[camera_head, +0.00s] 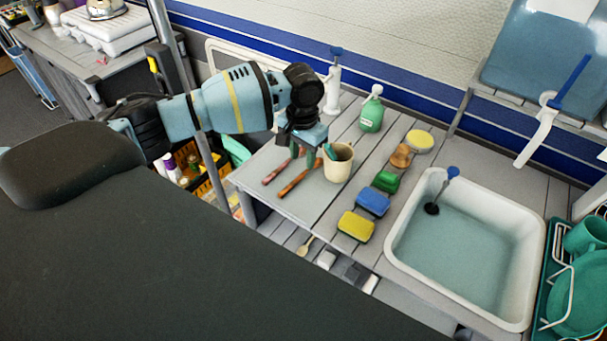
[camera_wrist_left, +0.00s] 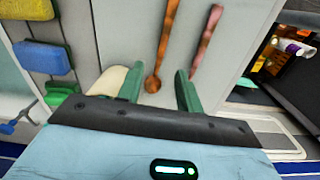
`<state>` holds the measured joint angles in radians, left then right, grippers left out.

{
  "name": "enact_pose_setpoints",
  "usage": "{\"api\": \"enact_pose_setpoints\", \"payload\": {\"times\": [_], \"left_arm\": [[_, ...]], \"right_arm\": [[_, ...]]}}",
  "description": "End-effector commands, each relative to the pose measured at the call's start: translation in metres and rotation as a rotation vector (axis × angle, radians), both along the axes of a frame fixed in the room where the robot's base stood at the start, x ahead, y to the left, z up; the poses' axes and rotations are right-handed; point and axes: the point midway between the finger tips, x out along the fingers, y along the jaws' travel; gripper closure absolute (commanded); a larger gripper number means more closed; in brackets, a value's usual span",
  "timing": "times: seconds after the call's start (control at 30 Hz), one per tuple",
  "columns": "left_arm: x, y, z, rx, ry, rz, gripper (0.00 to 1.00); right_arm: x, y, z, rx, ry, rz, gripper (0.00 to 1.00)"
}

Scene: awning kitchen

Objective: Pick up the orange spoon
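The orange spoon (camera_head: 295,183) lies on the grey slatted counter near its left end. It also shows in the left wrist view (camera_wrist_left: 168,38), with its round end between my two green fingers in the picture. A reddish-pink utensil (camera_head: 275,174) lies beside it, and it shows in the wrist view too (camera_wrist_left: 207,38). My left gripper (camera_head: 302,156) is over the spoon's far end, pointing down. In the wrist view its fingers (camera_wrist_left: 158,92) are apart with nothing gripped. I cannot tell the exact height above the counter. My right gripper is not in view.
A cream mug (camera_head: 338,166) stands just right of the gripper. Sponges, a yellow one (camera_head: 356,226) and a blue one (camera_head: 373,202), lie before the white sink (camera_head: 397,246). A green bottle (camera_head: 371,113) stands behind. The counter front of the spoon is clear.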

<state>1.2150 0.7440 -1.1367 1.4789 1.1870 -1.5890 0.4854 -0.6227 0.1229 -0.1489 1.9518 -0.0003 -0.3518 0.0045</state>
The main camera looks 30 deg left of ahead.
Motion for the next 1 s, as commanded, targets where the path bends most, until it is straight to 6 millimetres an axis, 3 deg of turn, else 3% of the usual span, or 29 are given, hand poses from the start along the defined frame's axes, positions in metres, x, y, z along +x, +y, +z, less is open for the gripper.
{"api": "enact_pose_setpoints", "payload": {"times": [0.2,0.53,0.87,1.0], "left_arm": [[0.0,0.0,-0.007,0.001,0.001,-0.001,0.64],[0.0,0.0,-0.05,0.001,0.002,0.0,0.64],[0.0,0.0,-0.055,0.001,-0.001,0.0,0.64],[0.0,0.0,-0.055,0.001,-0.001,0.0,0.82]], "right_arm": [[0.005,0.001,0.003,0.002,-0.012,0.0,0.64],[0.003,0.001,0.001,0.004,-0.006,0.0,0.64],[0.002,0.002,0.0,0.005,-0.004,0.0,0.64],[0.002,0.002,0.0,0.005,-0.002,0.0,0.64]]}}
